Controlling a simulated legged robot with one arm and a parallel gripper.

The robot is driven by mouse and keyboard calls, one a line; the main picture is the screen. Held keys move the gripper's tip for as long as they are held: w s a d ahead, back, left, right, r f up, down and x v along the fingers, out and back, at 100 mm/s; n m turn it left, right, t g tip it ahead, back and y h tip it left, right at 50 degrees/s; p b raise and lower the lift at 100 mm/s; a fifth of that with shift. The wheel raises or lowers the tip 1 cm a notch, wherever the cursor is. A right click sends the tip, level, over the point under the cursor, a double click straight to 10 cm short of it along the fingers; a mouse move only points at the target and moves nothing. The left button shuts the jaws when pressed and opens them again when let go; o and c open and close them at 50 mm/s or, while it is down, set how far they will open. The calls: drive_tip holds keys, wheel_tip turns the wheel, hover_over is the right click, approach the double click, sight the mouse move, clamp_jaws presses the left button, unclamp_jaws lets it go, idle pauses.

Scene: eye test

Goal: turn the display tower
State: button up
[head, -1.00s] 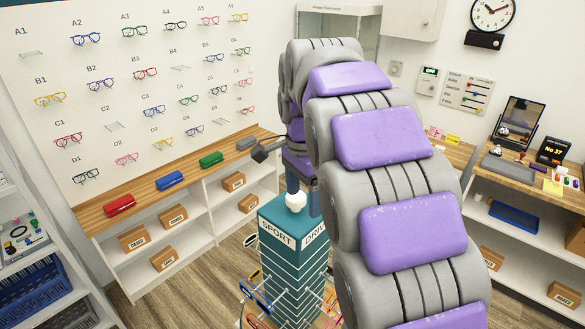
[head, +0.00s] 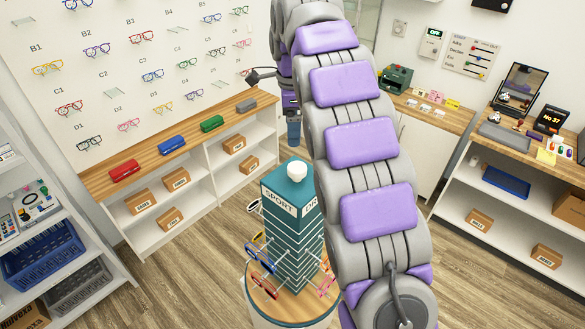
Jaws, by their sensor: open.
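The display tower (head: 292,232) is a teal square column with white lines, standing upright on a round wooden-topped base (head: 290,308). Its left face reads SPORT; the lettering on its right face is partly hidden by my arm. A white knob (head: 297,170) sits on top. Glasses hang on prongs low around it, with red glasses (head: 263,286) at the left and pink glasses (head: 327,284) at the right. My gripper (head: 293,132) shows only in part behind my arm, beyond and above the knob in the picture, apart from it and open. Its fingertips are not clear.
A wall of glasses with a wooden-topped shelf (head: 227,117) runs along the left, bearing red, blue and green cases. A counter with a mirror (head: 521,88) stands at the right. Wooden floor is clear around the tower.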

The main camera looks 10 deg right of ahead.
hover_over(296, 167)
drive_tip(key=d, duration=0.1)
wheel_tip(296, 167, down, 5)
drive_tip(key=shift+d+f, duration=0.1)
drive_tip(key=f, duration=0.2)
drive_tip(key=a+f, duration=0.1)
drive_tip(key=f, duration=0.1)
drive_tip(key=f+p, duration=0.1)
drive_tip(key=f, duration=0.2)
drive_tip(key=shift+a, duration=0.35)
drive_tip(key=shift+d+f, duration=0.15)
drive_tip(key=shift+f, duration=0.1)
drive_tip(key=shift+d+f, duration=0.1)
drive_tip(key=shift+d, duration=0.45)
drive_tip(key=shift+a, duration=0.55)
drive_tip(key=c, duration=0.8)
drive_tip(key=shift+d, duration=0.15)
drive_tip(key=c, duration=0.7)
